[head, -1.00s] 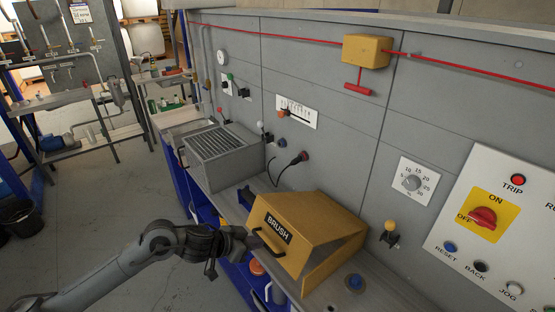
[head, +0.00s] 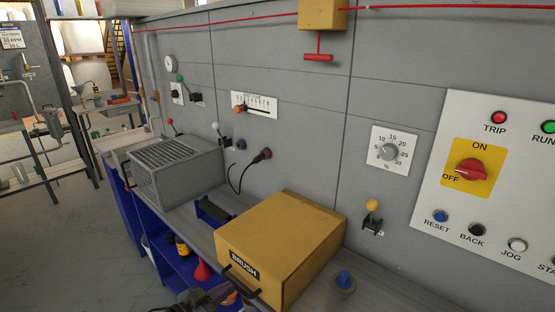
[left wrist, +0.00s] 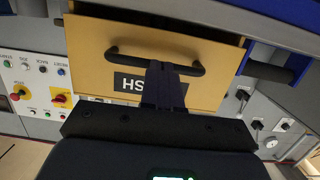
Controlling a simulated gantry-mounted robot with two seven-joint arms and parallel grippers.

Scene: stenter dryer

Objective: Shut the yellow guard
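The yellow guard (head: 280,235) is a box-shaped cover on the machine ledge, its broad top lying nearly level. Its BRUSH label (head: 244,265) and black handle (head: 238,281) are on the front. I cannot tell whether a small gap is left under its edge. My left gripper (head: 222,294) is at the handle, at the bottom of the head view. In the left wrist view, its fingers (left wrist: 165,70) are close together at the middle of the handle (left wrist: 130,54), apparently shut on it, and cover part of the label. My right gripper is not in view.
A grey slatted box (head: 178,170) stands on the ledge to the left. A blue button (head: 343,281) is right of the guard. A yellow-knobbed lever (head: 372,207) and a control panel (head: 490,180) are on the wall. A red pull handle (head: 318,57) hangs above.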

